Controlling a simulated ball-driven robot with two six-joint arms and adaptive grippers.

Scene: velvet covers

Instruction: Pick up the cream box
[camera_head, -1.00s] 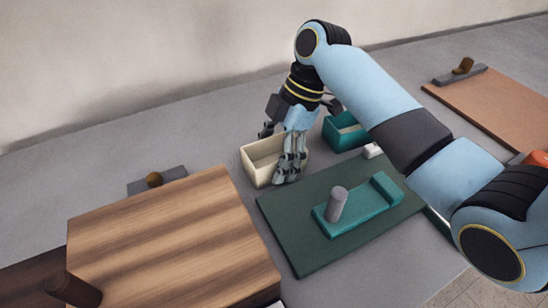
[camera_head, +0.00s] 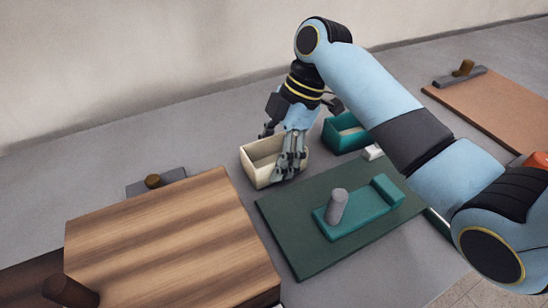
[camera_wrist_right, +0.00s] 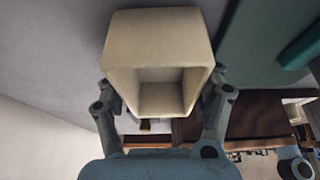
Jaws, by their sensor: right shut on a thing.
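The cream box (camera_head: 262,174) is an open-topped box on the grey table, just behind the dark green mat in the head view. My right gripper (camera_head: 289,164) reaches down onto its right part, with its fingers around the walls. In the right wrist view the cream box (camera_wrist_right: 158,45) sits between the two fingers of my right gripper (camera_wrist_right: 162,95), one at each side, and its hollow inside is empty. My right gripper is shut on the box. In the head view the fingers hide part of the box's right side. My left gripper is not in view.
A teal box (camera_head: 344,134) stands close behind and right of the gripper. A green mat (camera_head: 290,235) holds a teal tray (camera_head: 362,213) with a grey cylinder (camera_head: 337,205). A wooden board (camera_head: 165,240) lies at left, and a brown board (camera_head: 495,112) at far right.

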